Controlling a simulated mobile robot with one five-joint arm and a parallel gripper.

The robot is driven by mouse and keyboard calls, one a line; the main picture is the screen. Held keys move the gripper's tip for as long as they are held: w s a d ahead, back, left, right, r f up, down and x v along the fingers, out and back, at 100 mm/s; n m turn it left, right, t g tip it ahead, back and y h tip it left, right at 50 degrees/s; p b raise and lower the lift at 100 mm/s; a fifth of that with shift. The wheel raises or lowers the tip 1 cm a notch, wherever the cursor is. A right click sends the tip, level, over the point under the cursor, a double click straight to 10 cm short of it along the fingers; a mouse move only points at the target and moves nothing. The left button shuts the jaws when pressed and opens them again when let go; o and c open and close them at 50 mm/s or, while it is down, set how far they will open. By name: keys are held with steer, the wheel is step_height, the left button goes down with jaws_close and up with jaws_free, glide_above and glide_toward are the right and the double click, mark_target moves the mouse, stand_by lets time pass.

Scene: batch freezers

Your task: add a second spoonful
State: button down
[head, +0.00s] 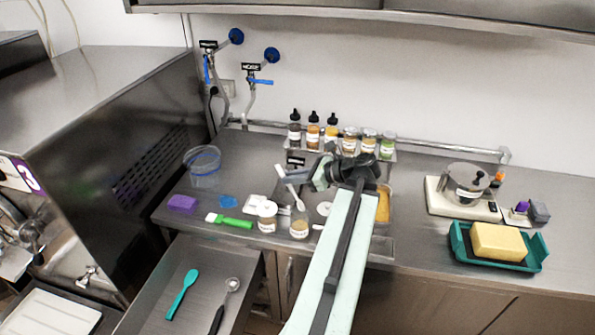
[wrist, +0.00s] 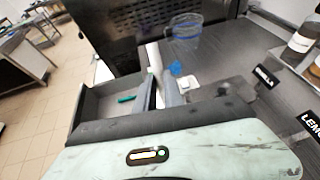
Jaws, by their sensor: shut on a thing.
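My gripper (head: 312,181) is above the counter in the head view, at the far end of my pale green arm. It is shut on a white spoon (head: 291,187), which is held tilted with its lower end down and to the right. That end is just above or at the mouth of a small open jar with tan contents (head: 299,227); I cannot tell whether it is inside. A second jar with a white lid (head: 267,216) stands to the left.
Several labelled bottles and jars (head: 332,132) stand behind my gripper. A green-handled brush (head: 230,221), purple block (head: 183,203) and clear tub (head: 203,166) are left. An open drawer (head: 208,262) holds a teal spoon (head: 184,290) and a scoop (head: 228,296). A pot (head: 467,181) stands right.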

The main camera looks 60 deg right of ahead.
steer(key=shift+w+a+r+g+p, duration=0.1)
steer(key=shift+w+r+g+p, duration=0.05)
steer(key=shift+w+g+p, duration=0.35)
steer(key=shift+w+a+r+g+p, duration=0.1)
steer(key=shift+w+g+p, duration=0.25)
steer(key=shift+p, duration=0.25)
steer(key=w+f+g+p, duration=0.1)
steer(key=w+f+g, duration=0.1)
steer(key=g, duration=0.1)
steer(key=w+a+f+g+h+p, duration=0.1)
steer(key=w+f+g, duration=0.1)
steer(key=f+g, duration=0.1)
steer(key=w+f+g+h, duration=0.1)
steer(key=w+f+g, duration=0.2)
steer(key=shift+w+a+p, duration=0.1)
steer(key=shift+a+p, duration=0.05)
steer(key=shift+p, duration=0.25)
steer(key=shift+p+v, duration=0.95)
steer(key=shift+r+p, duration=0.5)
